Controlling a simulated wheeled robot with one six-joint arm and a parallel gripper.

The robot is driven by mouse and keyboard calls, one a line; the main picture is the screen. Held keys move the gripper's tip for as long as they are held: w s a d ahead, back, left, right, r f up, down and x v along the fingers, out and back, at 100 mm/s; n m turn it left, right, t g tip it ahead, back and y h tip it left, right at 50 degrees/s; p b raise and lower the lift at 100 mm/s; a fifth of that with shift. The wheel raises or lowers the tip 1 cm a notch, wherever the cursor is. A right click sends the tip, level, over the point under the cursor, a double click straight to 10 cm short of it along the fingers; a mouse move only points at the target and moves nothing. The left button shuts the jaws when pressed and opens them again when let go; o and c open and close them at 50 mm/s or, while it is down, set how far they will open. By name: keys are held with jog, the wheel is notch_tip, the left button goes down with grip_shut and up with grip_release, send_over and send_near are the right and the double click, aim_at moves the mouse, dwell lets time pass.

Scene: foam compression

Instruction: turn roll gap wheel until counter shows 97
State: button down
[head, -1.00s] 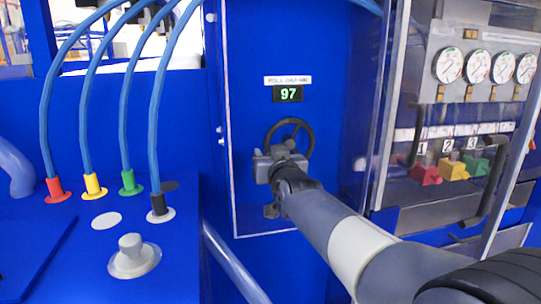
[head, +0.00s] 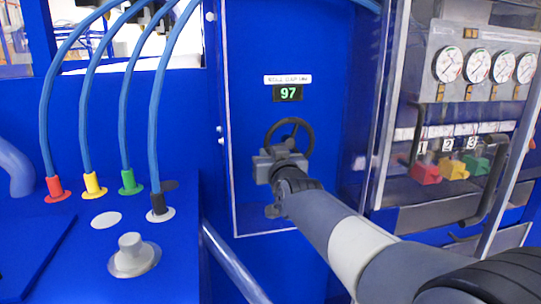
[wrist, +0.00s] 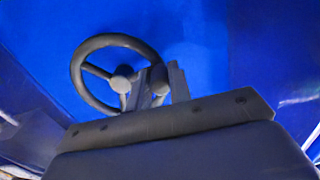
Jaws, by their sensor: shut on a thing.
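The roll gap wheel (head: 290,124) is a dark handwheel on the blue panel, below a white label and the counter (head: 288,93). The counter shows 97 in green digits. My gripper (head: 281,150) is at the lower part of the wheel in the head view and hides some of its rim. In the wrist view the wheel (wrist: 84,80) shows with spokes and a grey hub. There my gripper's fingers (wrist: 158,88) are shut on the wheel's dark knob (wrist: 159,76) at the right side of the rim.
Blue hoses run to red, yellow, green and black fittings (head: 128,182) on the left. A grey knob (head: 131,252) stands on the blue ledge. On the right are gauges (head: 477,66), coloured valves (head: 452,169) and a clear door with a dark handle (head: 494,180).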

jog(key=shift+d+f+n+b, duration=0.15)
jog(key=shift+f+n+b, duration=0.35)
jog(key=shift+n, duration=0.7)
jog(key=shift+f, duration=0.1)
jog(key=c, duration=1.3)
grip_release()
jog(key=v, duration=1)
jog(key=shift+s+b, duration=0.35)
jog(key=shift+w+d, duration=0.1)
